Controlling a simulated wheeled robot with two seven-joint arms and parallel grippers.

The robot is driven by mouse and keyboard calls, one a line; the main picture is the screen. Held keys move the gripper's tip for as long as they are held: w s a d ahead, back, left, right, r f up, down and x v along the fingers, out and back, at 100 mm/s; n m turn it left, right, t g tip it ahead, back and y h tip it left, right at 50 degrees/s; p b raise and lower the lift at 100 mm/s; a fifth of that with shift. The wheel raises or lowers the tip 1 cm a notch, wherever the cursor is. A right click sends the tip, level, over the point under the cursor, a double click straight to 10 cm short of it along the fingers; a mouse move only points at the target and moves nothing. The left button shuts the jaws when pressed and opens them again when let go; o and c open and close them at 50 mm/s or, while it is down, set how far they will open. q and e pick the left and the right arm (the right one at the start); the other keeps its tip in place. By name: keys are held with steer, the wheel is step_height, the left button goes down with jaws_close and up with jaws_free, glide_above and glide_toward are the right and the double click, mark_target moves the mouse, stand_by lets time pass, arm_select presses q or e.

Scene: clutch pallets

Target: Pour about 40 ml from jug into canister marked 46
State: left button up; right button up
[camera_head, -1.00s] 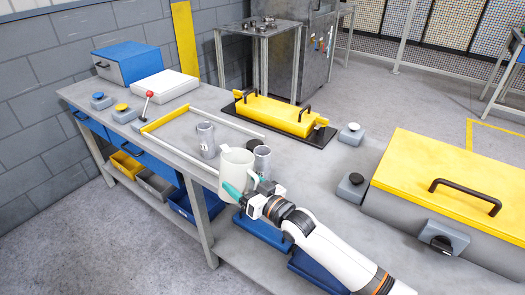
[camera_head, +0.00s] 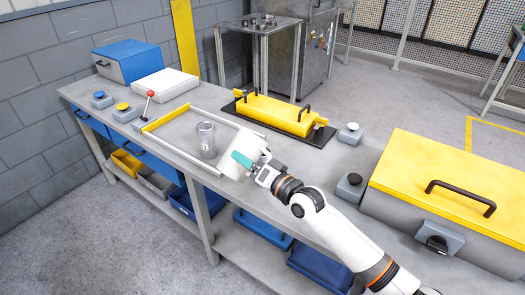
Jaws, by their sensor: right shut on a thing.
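The jug (camera_head: 248,144) is off-white and tilted. My right gripper (camera_head: 246,163), with teal finger pads, is shut on it above the front edge of the bench. A grey canister (camera_head: 206,134) stands upright on the bench just left of the jug, with a small pale label too small to read. The jug appears close to it, but I cannot tell whether they touch. The second grey canister is hidden behind the jug and gripper. I cannot see any liquid. My left gripper is not in view.
A yellow-lidded fixture (camera_head: 280,113) on a black plate stands behind the jug. A red-knobbed lever (camera_head: 149,98) and a white box (camera_head: 164,84) are at the left.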

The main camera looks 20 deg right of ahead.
steer(key=shift+r+m+p, duration=0.4)
steer(key=shift+r+m, duration=0.35)
steer(key=shift+m, duration=0.25)
steer(key=shift+r+m, duration=0.3)
steer(key=shift+m, duration=0.1)
steer(key=shift+d+f+m, duration=0.1)
steer(key=shift+f+m, duration=0.1)
steer(key=shift+m, duration=0.6)
steer(key=shift+s+a, duration=0.15)
steer(key=shift+a, duration=0.3)
stand_by(0.6)
steer(key=shift+r+m+p, duration=0.15)
steer(key=shift+m+p, duration=0.15)
stand_by(1.1)
